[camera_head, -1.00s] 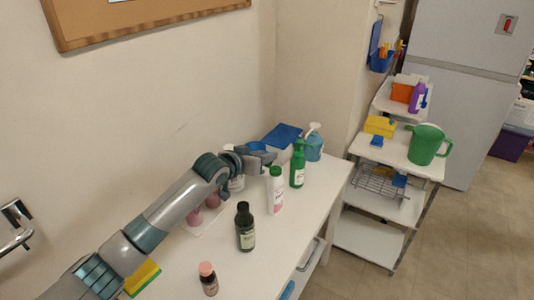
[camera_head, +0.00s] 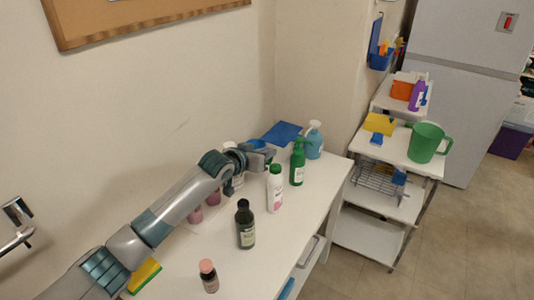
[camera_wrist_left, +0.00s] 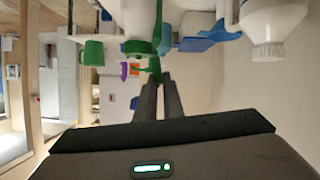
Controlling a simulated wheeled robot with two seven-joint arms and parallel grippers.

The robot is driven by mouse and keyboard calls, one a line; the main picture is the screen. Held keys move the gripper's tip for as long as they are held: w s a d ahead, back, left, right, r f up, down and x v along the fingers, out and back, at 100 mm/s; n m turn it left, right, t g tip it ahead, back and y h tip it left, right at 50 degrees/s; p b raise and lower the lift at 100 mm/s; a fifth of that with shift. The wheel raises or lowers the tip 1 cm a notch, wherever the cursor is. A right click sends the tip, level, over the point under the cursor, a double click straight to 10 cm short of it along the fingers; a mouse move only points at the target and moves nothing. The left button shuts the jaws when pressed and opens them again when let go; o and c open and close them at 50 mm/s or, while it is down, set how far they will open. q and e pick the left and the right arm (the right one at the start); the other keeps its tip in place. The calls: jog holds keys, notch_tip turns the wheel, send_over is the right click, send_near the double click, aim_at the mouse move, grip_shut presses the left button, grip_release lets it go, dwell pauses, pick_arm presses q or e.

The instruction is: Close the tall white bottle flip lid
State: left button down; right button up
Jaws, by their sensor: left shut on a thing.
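A tall white bottle (camera_head: 275,193) with a green cap and a pink mark stands upright on the white table. Its white body also shows upside down in the left wrist view (camera_wrist_left: 138,20). I cannot tell how its lid stands. My left gripper (camera_head: 270,155) is above and just behind the green cap. In the left wrist view its fingers (camera_wrist_left: 160,78) are close together, with green shapes beyond the tips. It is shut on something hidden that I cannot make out. My right gripper is not in view. Another white bottle (camera_wrist_left: 265,20) is near the gripper, partly hidden in the head view.
A green pump bottle (camera_head: 298,165) and a blue spray bottle (camera_head: 314,142) stand right of the white bottle. A dark bottle (camera_head: 245,225) and a small brown bottle (camera_head: 208,276) stand in front. The table (camera_head: 285,243) is clear at its right front.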

pick_arm(q)
jog(key=shift+s, duration=0.1)
jog(key=shift+s+d+r+m+y+p, duration=0.1)
jog(key=shift+d+m+y+p, duration=0.15)
jog(key=shift+m+y+p, duration=0.2)
jog(key=shift+s+d+m+t+y+p, duration=0.3)
jog(key=shift+m+t+p, duration=0.2)
jog(key=shift+m, duration=0.25)
jog(key=shift+s+d+f+m+t+y, duration=0.15)
jog(key=shift+d+m+t+y, duration=0.15)
jog(key=shift+m, duration=0.3)
jog(key=shift+s+d+f+m+t+y, duration=0.1)
jog(key=shift+d+m+t+y, duration=0.1)
jog(key=shift+m+y, duration=0.3)
jog(key=c, duration=1.9)
grip_release()
jog(key=shift+o, duration=0.2)
jog(key=shift+r, duration=0.1)
